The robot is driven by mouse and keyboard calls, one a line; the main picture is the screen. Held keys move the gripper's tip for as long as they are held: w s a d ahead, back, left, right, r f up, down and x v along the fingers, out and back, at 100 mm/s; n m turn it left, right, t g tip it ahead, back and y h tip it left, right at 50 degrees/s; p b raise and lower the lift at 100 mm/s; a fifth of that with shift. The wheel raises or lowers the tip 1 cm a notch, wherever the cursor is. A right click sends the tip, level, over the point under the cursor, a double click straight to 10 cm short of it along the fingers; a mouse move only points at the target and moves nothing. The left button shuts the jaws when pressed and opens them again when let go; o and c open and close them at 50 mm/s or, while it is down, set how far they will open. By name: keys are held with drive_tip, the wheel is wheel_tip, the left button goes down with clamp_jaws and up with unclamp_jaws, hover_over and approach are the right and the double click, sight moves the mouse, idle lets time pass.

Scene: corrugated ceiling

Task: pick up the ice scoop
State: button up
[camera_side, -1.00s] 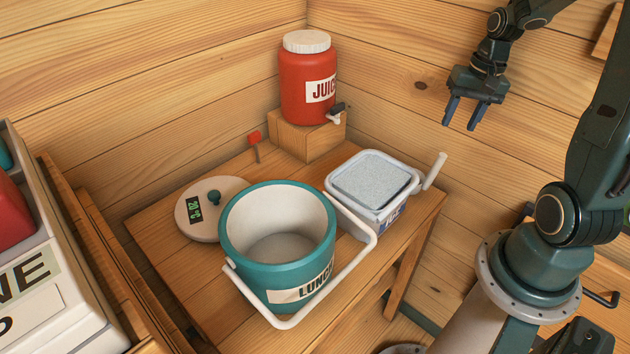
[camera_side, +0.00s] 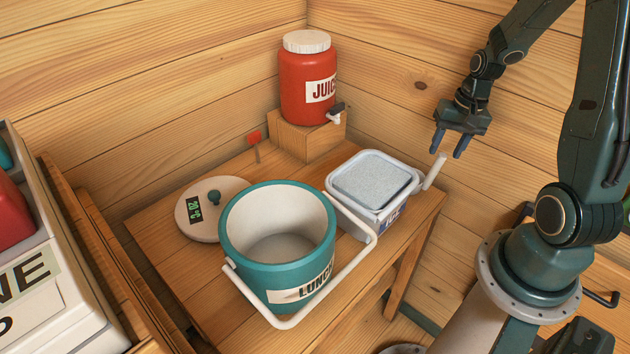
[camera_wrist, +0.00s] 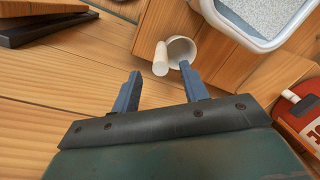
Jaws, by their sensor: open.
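The white ice scoop (camera_side: 434,172) is at the right edge of the small wooden table, beside the ice tub (camera_side: 361,217). In the side view its handle sticks up, tilted. In the wrist view the scoop (camera_wrist: 179,48) shows as a round white bowl with a stubby handle, near the table edge. My gripper (camera_side: 449,153) is open and empty, just above and to the right of the handle in the side view. In the wrist view the two blue fingers of my gripper (camera_wrist: 160,72) are spread, with the handle end near the gap beyond their tips.
A teal lunch bucket (camera_side: 230,225) with a white bail handle stands at the front of the table (camera_side: 180,265). A red juice jug (camera_side: 300,90) stands on a wooden block (camera_side: 300,140). The wooden wall is close behind.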

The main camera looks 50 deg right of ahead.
sight(442, 159)
drive_tip(key=shift+f, duration=0.35)
drive_tip(key=shift+a+f, duration=0.1)
drive_tip(key=shift+w+a+f, duration=0.1)
drive_tip(key=shift+a+f, duration=0.05)
drive_tip(key=shift+f, duration=0.55)
drive_tip(key=shift+a+f, duration=0.15)
drive_tip(key=shift+f, duration=0.55)
drive_tip(key=shift+w+f, duration=0.15)
drive_tip(key=shift+f, duration=0.9)
clamp_jaws()
